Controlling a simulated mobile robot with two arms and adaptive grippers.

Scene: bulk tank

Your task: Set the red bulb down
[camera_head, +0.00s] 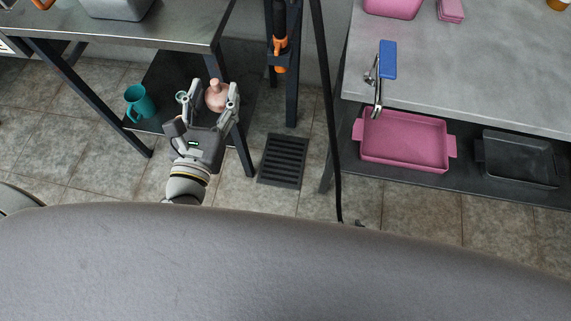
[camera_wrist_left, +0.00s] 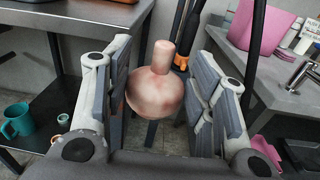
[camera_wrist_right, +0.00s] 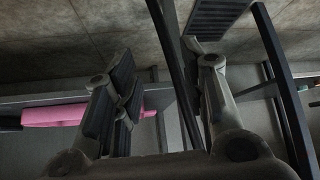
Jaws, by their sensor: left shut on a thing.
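The red bulb (camera_head: 217,97), a round pinkish-red body with a short neck, is between the fingers of my left gripper (camera_head: 212,90). In the left wrist view the bulb (camera_wrist_left: 157,92) sits neck up between both finger pads, and my left gripper (camera_wrist_left: 158,85) is shut on it. In the head view it appears over the lower shelf of the left table; its height above the shelf is hard to tell. My right gripper (camera_wrist_right: 158,65) shows in the right wrist view with its fingers apart and nothing between them.
A teal mug (camera_head: 139,103) stands on the dark lower shelf (camera_head: 165,75) left of my left gripper. A floor drain grate (camera_head: 283,160) lies to the right. The right table (camera_head: 470,65) has a pink tray (camera_head: 405,138) and a dark tray (camera_head: 518,158) on its lower shelf.

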